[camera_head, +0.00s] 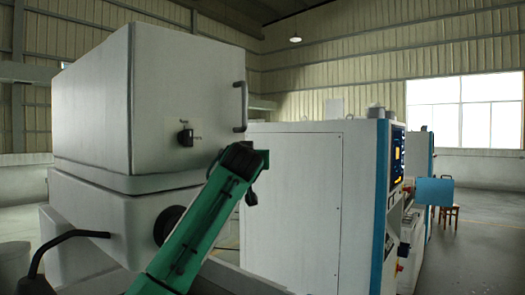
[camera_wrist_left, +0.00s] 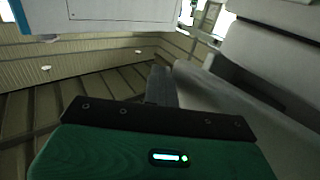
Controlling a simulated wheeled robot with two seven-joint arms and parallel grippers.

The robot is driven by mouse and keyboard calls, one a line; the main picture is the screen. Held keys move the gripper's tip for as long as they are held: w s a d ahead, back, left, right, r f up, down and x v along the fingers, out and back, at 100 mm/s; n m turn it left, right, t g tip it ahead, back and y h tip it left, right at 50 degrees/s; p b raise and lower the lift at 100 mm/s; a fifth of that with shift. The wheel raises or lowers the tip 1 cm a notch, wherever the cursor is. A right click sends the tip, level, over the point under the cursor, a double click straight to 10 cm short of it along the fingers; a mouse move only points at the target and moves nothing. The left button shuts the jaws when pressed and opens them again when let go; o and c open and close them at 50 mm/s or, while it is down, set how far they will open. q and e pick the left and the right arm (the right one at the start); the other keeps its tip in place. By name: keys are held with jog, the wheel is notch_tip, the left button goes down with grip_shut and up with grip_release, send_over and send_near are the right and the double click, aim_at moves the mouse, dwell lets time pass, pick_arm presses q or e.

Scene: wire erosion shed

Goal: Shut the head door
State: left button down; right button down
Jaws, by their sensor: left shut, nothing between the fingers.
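The white machine head (camera_head: 95,105) stands on the left in the head view. Its front panel, seemingly the head door (camera_head: 190,85), carries a dark upright handle (camera_head: 241,106) at its right edge and a small black latch knob (camera_head: 186,138) low down. I cannot tell how far the door stands from its frame. My left gripper (camera_head: 240,156), on a green arm, is below the handle and apart from it. In the left wrist view its dark fingers (camera_wrist_left: 160,76) are together and empty; pale machine surfaces lie close on the right. My right gripper does not show.
A large white cabinet (camera_head: 300,200) with a blue edge and a lit control panel (camera_head: 397,152) stands to the right, behind my gripper. A dark curved bar (camera_head: 75,236) sticks out at lower left. Open floor (camera_head: 480,230) lies at far right.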

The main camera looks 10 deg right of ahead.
pick_arm(q)
jog(key=shift+w+a+r+p, duration=0.2)
jog(key=shift+w+a+p, duration=0.35)
jog(key=shift+w+a, duration=0.6)
jog(key=shift+w+a+f, duration=0.15)
jog(key=shift+w+a, duration=0.05)
jog(key=shift+w, duration=0.35)
